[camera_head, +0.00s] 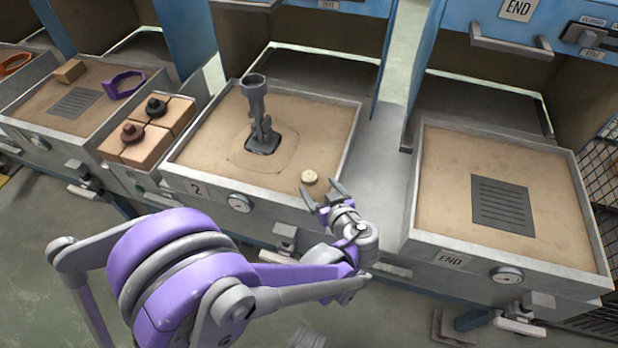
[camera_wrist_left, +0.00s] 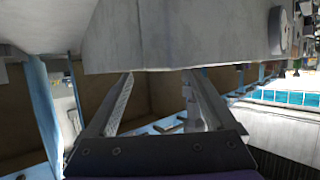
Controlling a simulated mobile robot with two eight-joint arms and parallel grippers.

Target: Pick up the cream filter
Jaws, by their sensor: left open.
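The cream filter (camera_head: 309,177) is a small, round, pale disc. It lies on the sandy bed of the middle tray (camera_head: 345,150), near its front right corner. My left gripper (camera_head: 319,188) is open and empty at the front rim of this tray, its fingertips close to the filter on the near side. The left wrist view shows both fingers of the gripper (camera_wrist_left: 159,76) spread apart, with a grey panel beyond them. The filter cannot be made out there. My right gripper is not in view.
A grey upright fixture (camera_head: 258,115) stands in the middle tray. Tan blocks with dark knobs (camera_head: 145,145) sit to its left. The right tray (camera_head: 440,160), marked END, holds only a dark slotted plate (camera_head: 502,204). The left tray holds a purple bracket (camera_head: 124,84) and a tan block (camera_head: 69,71).

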